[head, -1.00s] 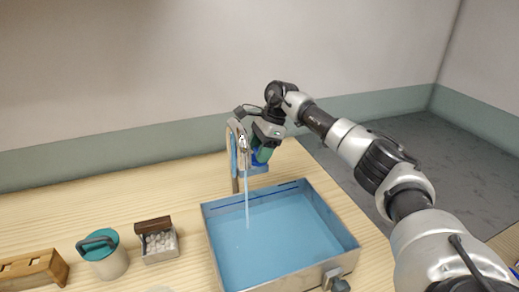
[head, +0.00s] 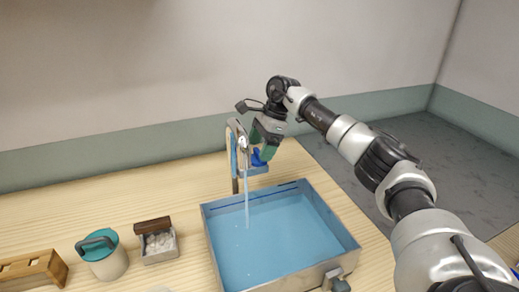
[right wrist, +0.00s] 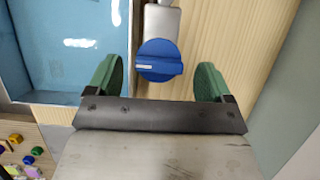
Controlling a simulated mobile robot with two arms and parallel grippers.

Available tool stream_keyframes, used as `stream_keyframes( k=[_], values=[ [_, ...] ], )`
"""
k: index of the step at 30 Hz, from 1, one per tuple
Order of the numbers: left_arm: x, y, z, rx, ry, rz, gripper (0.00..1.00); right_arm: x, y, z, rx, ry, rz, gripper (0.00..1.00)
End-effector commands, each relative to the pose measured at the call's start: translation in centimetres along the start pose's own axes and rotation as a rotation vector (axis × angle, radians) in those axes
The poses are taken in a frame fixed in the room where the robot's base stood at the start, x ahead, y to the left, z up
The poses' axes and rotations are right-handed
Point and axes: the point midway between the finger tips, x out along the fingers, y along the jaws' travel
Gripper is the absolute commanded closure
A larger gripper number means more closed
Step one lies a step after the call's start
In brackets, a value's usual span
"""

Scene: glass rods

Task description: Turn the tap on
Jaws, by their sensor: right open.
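The tap (head: 233,150) stands at the back left of the blue basin, and a thin stream of water (head: 247,205) runs from its spout into the basin. Its blue knob (head: 258,158) shows below my right gripper (head: 264,146). In the right wrist view the knob (right wrist: 159,60) lies between the two green fingertips of the right gripper (right wrist: 162,72), with a gap on each side. The right gripper is open and empty. The left gripper is not in view.
The basin (head: 213,250) fills the middle of the wooden counter, with a metal fitting (head: 333,277) at its front right. A teal-lidded jar (head: 108,262), a small box of white pieces (head: 160,245) and a wooden block (head: 35,268) stand on the left. The back left counter is clear.

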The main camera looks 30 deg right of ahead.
Motion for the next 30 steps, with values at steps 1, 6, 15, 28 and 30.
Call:
stream_keyframes(
  k=[1,6,15,28,30],
  values=[
    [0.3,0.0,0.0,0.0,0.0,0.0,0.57,-0.9,-0.1,0.0,0.0,-0.002,-0.006,0.19],
    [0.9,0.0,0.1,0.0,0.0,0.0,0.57,-4.4,-0.1,-0.1,0.0,-0.003,-0.007,0.19],
    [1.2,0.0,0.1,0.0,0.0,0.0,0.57,-9.0,-0.1,0.0,0.0,-0.001,-0.004,0.19],
    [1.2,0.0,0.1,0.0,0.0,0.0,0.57,-9.6,0.0,0.0,0.0,-0.001,-0.002,0.19],
    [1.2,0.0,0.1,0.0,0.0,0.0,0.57,-9.6,0.0,0.0,0.0,-0.001,-0.002,0.19]
  ],
)
